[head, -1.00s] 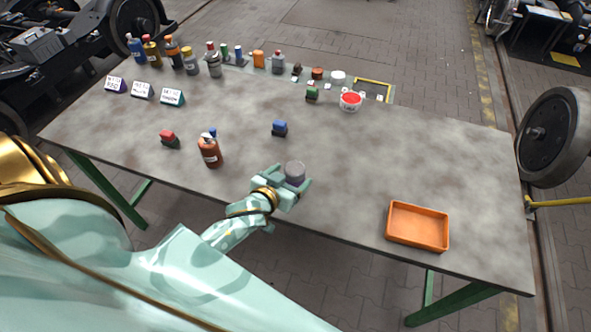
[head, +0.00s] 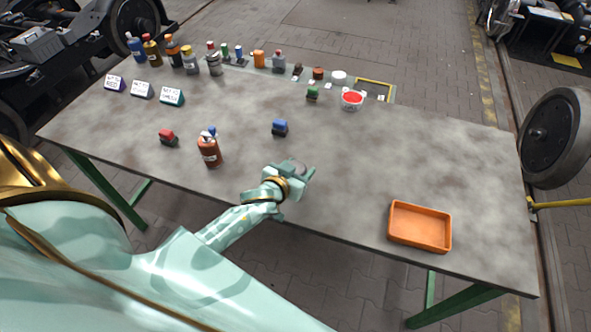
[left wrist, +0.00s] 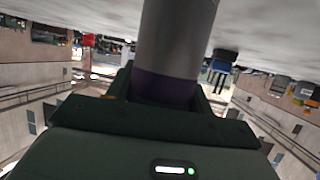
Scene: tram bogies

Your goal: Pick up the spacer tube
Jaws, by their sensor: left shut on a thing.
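The spacer tube is a grey cylinder (head: 299,166), and in the head view only its top shows between the fingers of my left gripper (head: 294,172). In the left wrist view the tube (left wrist: 178,45) shows large, plain grey with a dark purple band near the palm. My left gripper is shut on it, one finger on each side. The gripper is over the near middle part of the table (head: 370,165). I cannot tell whether the tube touches the table top. My right gripper is not in view.
An orange tray (head: 420,226) lies at the near right. A brown bottle (head: 209,150), a red-and-black block (head: 168,138) and a blue block (head: 280,127) stand to the left and behind. The table's right half is largely clear.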

